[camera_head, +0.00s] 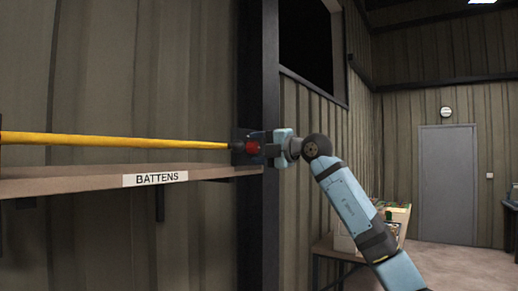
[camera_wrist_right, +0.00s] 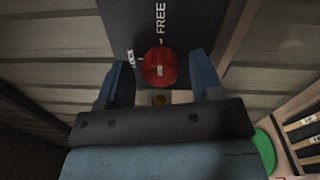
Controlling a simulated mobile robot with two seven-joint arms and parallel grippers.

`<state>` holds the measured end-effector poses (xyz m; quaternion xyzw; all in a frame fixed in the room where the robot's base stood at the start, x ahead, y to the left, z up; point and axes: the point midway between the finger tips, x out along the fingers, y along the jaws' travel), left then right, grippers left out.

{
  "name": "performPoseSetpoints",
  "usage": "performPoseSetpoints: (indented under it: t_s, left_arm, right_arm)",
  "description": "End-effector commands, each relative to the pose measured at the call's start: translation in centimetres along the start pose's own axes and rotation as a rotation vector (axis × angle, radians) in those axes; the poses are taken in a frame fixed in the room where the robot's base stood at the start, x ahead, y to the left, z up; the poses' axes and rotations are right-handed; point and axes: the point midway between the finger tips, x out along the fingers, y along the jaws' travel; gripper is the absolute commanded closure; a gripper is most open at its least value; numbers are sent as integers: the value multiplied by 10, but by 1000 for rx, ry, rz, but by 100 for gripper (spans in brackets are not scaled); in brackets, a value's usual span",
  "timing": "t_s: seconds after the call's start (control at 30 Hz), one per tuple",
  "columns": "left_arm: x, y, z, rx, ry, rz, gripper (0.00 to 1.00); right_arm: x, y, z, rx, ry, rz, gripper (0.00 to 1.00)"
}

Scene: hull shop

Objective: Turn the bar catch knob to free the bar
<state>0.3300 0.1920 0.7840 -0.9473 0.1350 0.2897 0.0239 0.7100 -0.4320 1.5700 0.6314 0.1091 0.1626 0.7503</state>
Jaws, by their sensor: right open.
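The red bar catch knob (camera_wrist_right: 159,67) sits on a dark plate (camera_wrist_right: 198,22) marked FREE, with a second, partly readable label at its left. In the right wrist view the knob lies between the two fingers of my right gripper (camera_wrist_right: 160,80), which is open, with a gap at each side. In the head view the knob (camera_head: 252,147) is partly covered by my right gripper (camera_head: 262,147) at the dark post. The yellow bar (camera_head: 120,140) runs level from the left edge to the catch. My left gripper is not in view.
A shelf (camera_head: 90,184) labelled BATTENS lies just below the bar. A dark upright post (camera_head: 270,60) stands at the catch. A bench (camera_head: 328,245) with several items stands behind my right arm. A grey door (camera_head: 447,185) and open floor lie at the far right.

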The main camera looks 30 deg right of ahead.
Motion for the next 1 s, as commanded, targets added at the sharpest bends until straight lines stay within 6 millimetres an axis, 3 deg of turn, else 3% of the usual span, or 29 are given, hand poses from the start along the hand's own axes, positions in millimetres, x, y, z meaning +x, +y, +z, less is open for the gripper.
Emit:
performPoseSetpoints:
  t_s: [0.23,0.7,1.0]
  left_arm:
    - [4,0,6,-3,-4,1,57]
    - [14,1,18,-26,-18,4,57]
    - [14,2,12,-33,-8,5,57]
  right_arm:
    - [-23,-2,0,-3,-2,-1,40]
    - [-120,-2,0,-1,-1,-1,40]
    - [-138,0,0,0,0,0,40]
